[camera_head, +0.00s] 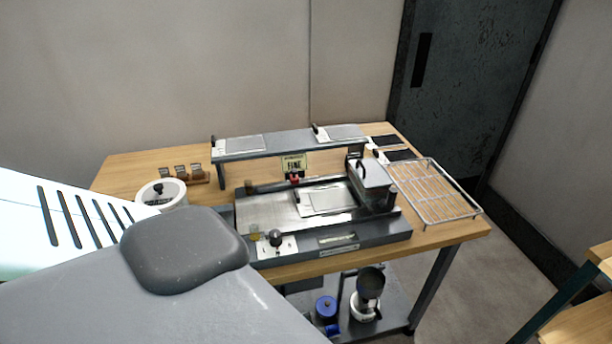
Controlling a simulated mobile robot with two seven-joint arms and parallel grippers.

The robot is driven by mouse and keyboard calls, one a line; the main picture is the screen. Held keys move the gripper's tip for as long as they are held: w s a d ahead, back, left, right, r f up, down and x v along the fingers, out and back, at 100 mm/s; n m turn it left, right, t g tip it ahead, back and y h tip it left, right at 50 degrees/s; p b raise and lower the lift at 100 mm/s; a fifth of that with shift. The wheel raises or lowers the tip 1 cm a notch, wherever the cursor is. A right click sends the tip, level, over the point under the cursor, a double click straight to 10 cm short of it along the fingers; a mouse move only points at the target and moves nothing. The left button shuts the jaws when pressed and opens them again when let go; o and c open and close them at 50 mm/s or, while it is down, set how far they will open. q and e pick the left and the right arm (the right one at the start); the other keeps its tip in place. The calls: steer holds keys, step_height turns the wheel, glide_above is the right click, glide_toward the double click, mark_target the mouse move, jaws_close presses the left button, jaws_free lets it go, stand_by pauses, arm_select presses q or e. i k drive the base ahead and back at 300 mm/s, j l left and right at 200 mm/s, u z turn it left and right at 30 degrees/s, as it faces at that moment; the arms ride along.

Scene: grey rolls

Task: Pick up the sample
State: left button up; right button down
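I cannot tell for certain which thing is the sample. A flat light-grey plate (327,200) lies on the metal bed of a bench machine (265,212) at the middle of the table. Two similar pale plates lie on the raised grey shelf behind it, one at the left (243,144) and one at the right (347,132). Several small jars (181,170) stand in a wooden rack at the table's left. A large grey and white link of my own arm fills the lower left and hides the table's front left. Neither gripper shows.
The wooden table (131,174) also bears a white round pot (161,193), a lidded metal box (372,174) and a wire rack (440,193). Dark flat squares (401,155) lie behind the wire rack. Blue items (326,306) sit on the lower shelf. Floor is open at right.

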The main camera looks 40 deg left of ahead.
mark_target(309, 204)
steer(key=k+j, duration=0.65)
steer(key=j, duration=0.3)
steer(key=k+j, duration=0.35)
steer(key=j, duration=0.1)
